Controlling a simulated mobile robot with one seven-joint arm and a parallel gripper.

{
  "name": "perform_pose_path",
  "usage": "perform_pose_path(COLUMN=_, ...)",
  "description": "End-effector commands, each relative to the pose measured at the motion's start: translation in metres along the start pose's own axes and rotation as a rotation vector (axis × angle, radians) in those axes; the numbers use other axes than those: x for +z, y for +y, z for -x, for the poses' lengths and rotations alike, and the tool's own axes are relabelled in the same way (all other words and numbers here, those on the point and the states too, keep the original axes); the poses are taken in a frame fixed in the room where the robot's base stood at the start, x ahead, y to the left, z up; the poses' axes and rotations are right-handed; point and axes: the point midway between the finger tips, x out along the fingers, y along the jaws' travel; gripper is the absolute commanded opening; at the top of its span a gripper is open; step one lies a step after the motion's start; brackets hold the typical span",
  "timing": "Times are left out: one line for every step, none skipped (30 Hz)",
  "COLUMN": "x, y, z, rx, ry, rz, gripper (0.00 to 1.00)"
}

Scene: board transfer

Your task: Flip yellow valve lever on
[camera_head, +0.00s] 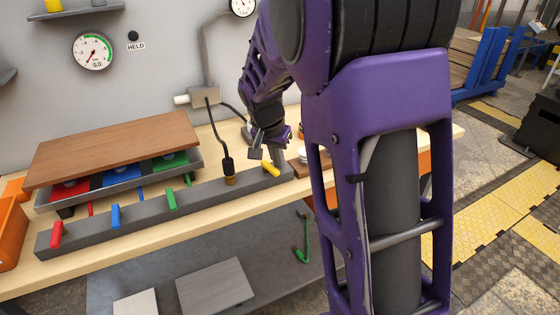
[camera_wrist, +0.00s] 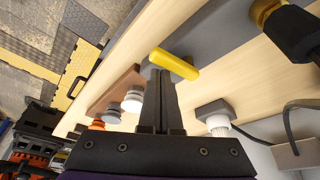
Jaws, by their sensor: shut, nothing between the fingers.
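The yellow valve lever (camera_head: 271,169) is a short rounded bar near the right end of the long grey manifold (camera_head: 140,209) in the head view. In the wrist view the yellow lever (camera_wrist: 175,64) lies across the picture at the tips of my gripper (camera_wrist: 156,76). My gripper (camera_head: 265,153) is shut and empty, its fingers pressed together, right beside the lever. Whether the fingertips touch the lever I cannot tell. The lever's pivot is partly hidden by the fingers in the wrist view.
Red (camera_head: 57,234), blue (camera_head: 115,216) and green (camera_head: 172,200) levers stand along the manifold. A black hose plug (camera_head: 228,167) rises left of the yellow lever. White knobs (camera_wrist: 132,100) on a wooden block and another white knob (camera_wrist: 217,124) sit nearby. A wooden board (camera_head: 115,148) lies behind.

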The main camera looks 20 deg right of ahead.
Motion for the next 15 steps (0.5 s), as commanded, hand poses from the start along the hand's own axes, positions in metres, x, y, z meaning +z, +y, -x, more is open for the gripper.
perform_pose_path(x=0.0, y=-0.001, z=0.0, rx=0.0, ry=0.0, rz=0.001, gripper=0.0)
perform_pose_path(x=0.0, y=-0.002, z=0.0, rx=0.0, ry=0.0, rz=0.001, gripper=0.0)
perform_pose_path(x=-0.001, y=-0.003, z=0.0, rx=-0.001, ry=0.0, rz=0.001, gripper=0.0)
perform_pose_path(x=-0.001, y=-0.004, z=0.0, rx=-0.001, ry=0.0, rz=0.002, gripper=0.0)
perform_pose_path(x=-0.001, y=-0.005, z=0.0, rx=-0.001, ry=0.0, rz=0.002, gripper=0.0)
perform_pose_path(x=-0.002, y=-0.007, z=0.0, rx=-0.001, ry=0.0, rz=0.003, gripper=0.0)
perform_pose_path(x=-0.002, y=-0.009, z=0.0, rx=-0.001, ry=0.0, rz=0.003, gripper=0.0)
perform_pose_path(x=-0.002, y=-0.01, z=-0.001, rx=-0.001, ry=0.0, rz=0.003, gripper=0.0)
perform_pose_path(x=-0.003, y=-0.012, z=-0.001, rx=-0.001, ry=0.0, rz=0.003, gripper=0.0)
perform_pose_path(x=-0.003, y=-0.013, z=-0.001, rx=-0.001, ry=0.0, rz=0.003, gripper=0.0)
perform_pose_path(x=-0.003, y=-0.014, z=-0.001, rx=-0.001, ry=0.0, rz=0.003, gripper=0.0)
perform_pose_path(x=-0.003, y=-0.015, z=-0.001, rx=-0.002, ry=0.0, rz=0.003, gripper=0.0)
perform_pose_path(x=-0.003, y=-0.016, z=-0.001, rx=-0.002, ry=0.001, rz=0.003, gripper=0.0)
perform_pose_path(x=-0.003, y=-0.016, z=-0.001, rx=-0.002, ry=0.001, rz=0.003, gripper=0.0)
perform_pose_path(x=-0.003, y=-0.017, z=-0.001, rx=-0.002, ry=0.001, rz=0.003, gripper=0.0)
